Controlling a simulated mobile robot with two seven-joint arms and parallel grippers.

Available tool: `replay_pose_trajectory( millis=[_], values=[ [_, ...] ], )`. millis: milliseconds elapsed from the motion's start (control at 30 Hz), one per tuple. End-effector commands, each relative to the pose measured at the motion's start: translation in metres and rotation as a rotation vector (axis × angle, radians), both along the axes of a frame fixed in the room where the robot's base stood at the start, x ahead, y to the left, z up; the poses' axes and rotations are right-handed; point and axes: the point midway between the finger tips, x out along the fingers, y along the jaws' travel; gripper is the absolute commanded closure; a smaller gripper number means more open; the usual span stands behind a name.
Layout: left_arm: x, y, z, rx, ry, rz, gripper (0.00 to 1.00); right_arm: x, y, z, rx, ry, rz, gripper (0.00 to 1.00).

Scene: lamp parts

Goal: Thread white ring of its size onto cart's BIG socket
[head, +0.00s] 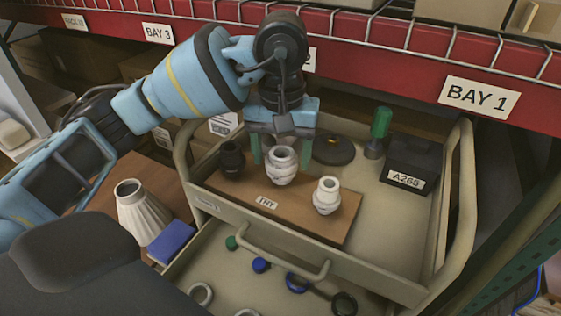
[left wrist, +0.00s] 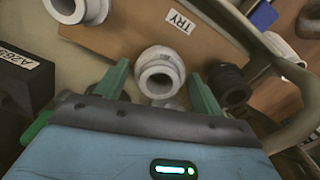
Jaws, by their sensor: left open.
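My left gripper (head: 282,152) points down at the middle white socket (head: 282,168) on the cart's wooden board (head: 232,190). It is open, and its green fingers (left wrist: 160,88) stand on either side of that socket (left wrist: 158,75) in the left wrist view, with nothing clasped. A smaller-looking white socket (head: 326,196) stands to the right, and a black one (head: 231,160) to the left. The middle socket has a thick white collar low down; I cannot tell whether this is a separate ring. Loose white rings (head: 200,294) lie in the open drawer (head: 190,262). My right gripper is not in view.
A black box (head: 411,163), a green-handled tool (head: 379,130) and a dark disc (head: 333,150) stand behind the board. A white lampshade (head: 140,210) and blue box (head: 171,243) stand left.

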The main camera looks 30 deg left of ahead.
Motion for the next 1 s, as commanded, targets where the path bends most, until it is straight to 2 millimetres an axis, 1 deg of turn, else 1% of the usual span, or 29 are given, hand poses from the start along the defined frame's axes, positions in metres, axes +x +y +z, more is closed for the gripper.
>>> replay_pose_trajectory(
  millis=[100,367,1000],
  values=[
    [0.0,0.0,0.0,0.0,0.0,0.042,0.32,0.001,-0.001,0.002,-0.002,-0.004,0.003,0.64],
    [0.0,0.0,0.0,0.0,0.001,0.079,0.32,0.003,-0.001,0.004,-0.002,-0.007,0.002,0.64],
    [0.0,-0.001,0.001,-0.001,0.0,0.529,0.32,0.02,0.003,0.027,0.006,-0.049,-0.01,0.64]
  ],
)
